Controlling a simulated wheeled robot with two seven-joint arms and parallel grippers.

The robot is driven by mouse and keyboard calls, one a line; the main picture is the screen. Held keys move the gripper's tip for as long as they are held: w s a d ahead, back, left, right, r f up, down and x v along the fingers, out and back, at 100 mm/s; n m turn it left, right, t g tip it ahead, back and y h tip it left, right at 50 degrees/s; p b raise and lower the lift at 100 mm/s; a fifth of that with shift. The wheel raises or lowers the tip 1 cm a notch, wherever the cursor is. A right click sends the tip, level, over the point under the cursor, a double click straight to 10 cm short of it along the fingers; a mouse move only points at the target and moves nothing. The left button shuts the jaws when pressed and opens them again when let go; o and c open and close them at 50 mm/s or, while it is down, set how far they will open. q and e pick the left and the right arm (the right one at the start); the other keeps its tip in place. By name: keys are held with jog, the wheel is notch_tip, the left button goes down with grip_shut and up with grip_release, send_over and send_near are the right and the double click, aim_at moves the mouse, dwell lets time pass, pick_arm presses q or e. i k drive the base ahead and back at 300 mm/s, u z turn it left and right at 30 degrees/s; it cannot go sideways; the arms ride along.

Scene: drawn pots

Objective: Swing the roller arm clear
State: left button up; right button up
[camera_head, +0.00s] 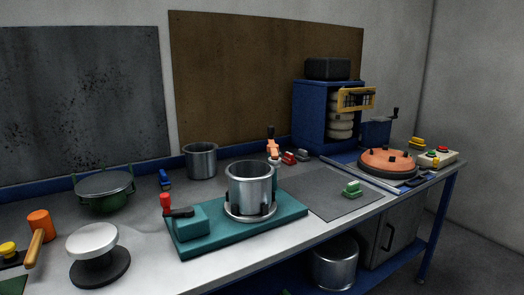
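A teal base plate (281,218) lies on the bench, bearing a steel pot (250,184) upright on a round pale chuck with dark jaws. At the plate's left end stands a teal block (190,226) with a dark arm (180,212) and an upright red knob (166,202). Behind the pot rises an orange piece (272,147) with a black handle; its lower part is hidden by the pot. I cannot tell for certain which of these is the roller arm, nor whether either touches the pot. Neither gripper shows in the head view.
Another steel pot (201,160) stands behind. A grey mat (328,192) with a small green block (352,188) lies right, before an orange disc (387,161) and blue cabinet (310,116).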

aim_at(273, 148)
jog(key=z, duration=1.75)
jog(key=i, duration=1.75)
jog(key=u, duration=2.95)
